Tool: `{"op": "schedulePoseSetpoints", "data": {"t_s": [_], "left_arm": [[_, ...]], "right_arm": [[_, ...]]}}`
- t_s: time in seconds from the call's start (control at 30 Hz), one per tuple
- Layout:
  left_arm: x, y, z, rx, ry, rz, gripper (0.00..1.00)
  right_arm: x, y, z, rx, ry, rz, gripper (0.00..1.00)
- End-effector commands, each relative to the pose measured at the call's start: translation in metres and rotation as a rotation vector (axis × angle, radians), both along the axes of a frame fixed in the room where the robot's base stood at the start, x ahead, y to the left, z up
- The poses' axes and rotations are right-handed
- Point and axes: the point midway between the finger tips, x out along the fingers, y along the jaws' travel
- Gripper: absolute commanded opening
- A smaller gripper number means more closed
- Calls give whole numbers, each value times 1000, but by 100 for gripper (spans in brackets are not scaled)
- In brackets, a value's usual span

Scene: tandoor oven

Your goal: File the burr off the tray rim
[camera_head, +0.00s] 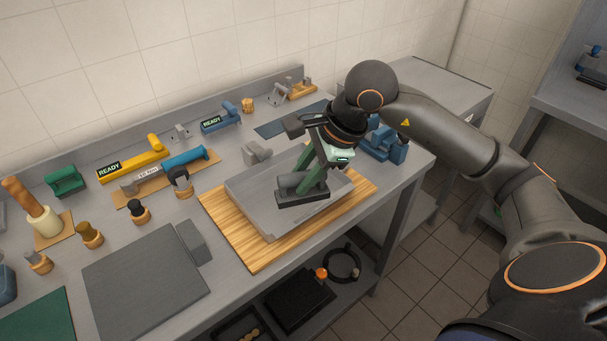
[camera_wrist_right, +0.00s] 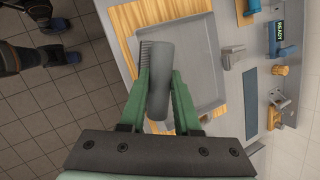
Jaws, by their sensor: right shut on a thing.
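The grey metal tray (camera_head: 250,207) lies on a wooden board (camera_head: 256,257) on the bench; the tray (camera_wrist_right: 206,62) also shows in the wrist view. My right gripper (camera_head: 305,184) has green fingers shut on a grey hand tool (camera_head: 302,199), which looks like the file. In the wrist view, the tool (camera_wrist_right: 160,75) has a rounded grey handle and a dark ridged edge. No burr can be made out. My left gripper is not in view.
A grey clamp-like piece (camera_head: 257,152) stands behind the tray, and a blue device (camera_head: 384,143) stands to its right. A dark grey plate (camera_head: 146,283) lies at front left. Several tools line the back, including a yellow one (camera_head: 133,157). A lower shelf holds a black tray (camera_head: 298,299).

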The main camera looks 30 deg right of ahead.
Motion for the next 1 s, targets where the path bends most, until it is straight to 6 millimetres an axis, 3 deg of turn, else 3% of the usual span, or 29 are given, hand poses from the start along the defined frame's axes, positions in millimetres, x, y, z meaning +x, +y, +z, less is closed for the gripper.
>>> {"op": "schedulePoseSetpoints", "data": {"t_s": [0.5, 1.0], "left_arm": [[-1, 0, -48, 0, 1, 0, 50], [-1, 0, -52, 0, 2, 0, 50]], "right_arm": [[0, 0, -47, 1, -4, 0, 0], [0, 0, -51, 1, -4, 0, 0]]}}
